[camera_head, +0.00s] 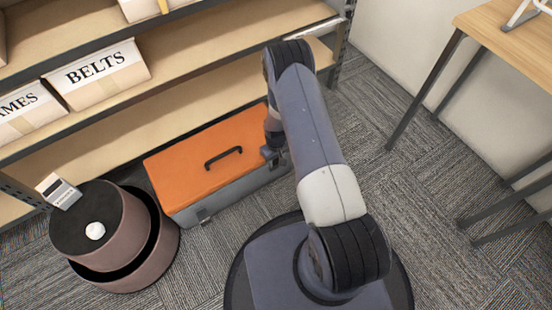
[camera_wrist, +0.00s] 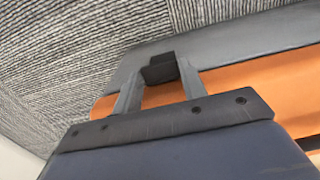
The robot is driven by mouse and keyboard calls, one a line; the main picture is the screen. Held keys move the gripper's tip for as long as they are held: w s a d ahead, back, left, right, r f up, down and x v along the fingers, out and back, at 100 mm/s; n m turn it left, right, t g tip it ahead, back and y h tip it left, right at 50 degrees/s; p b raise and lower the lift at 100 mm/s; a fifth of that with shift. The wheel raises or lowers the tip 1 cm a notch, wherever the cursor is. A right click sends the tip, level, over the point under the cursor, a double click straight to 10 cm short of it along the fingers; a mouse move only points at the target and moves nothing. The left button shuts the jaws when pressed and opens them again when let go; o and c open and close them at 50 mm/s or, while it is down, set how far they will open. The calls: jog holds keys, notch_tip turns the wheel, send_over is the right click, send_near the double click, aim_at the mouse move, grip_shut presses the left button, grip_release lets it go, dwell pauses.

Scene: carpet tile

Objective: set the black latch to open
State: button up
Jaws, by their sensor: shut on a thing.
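A grey toolbox with an orange lid (camera_head: 195,160) stands on the carpet in front of the shelf, its lid down. A black handle (camera_head: 223,157) lies on the lid. The black latch (camera_wrist: 160,68) shows in the wrist view at the box's edge, between my two grey fingers. My gripper (camera_wrist: 158,82) is shut on the latch. In the head view my gripper (camera_head: 272,153) is at the right part of the box's front, and my arm hides much of that end.
Shelves (camera_head: 220,50) with labelled boxes (camera_head: 98,74) rise behind. A wooden table (camera_head: 505,40) stands at the right. Carpet between is clear.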

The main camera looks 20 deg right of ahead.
grip_shut()
jog(key=shift+s+f, duration=0.1)
jog(key=shift+s, duration=0.3)
jog(key=s+d+f+b, duration=0.2)
jog(key=s+f+b, duration=0.3)
jog(key=s+b, duration=0.1)
jog(key=shift+s+d, duration=0.2)
jog(key=shift+s, duration=0.35)
dwell(0.7)
jog(key=shift+o, duration=2.4)
grip_release()
jog(key=o, duration=0.4)
jog(key=shift+w, duration=0.2)
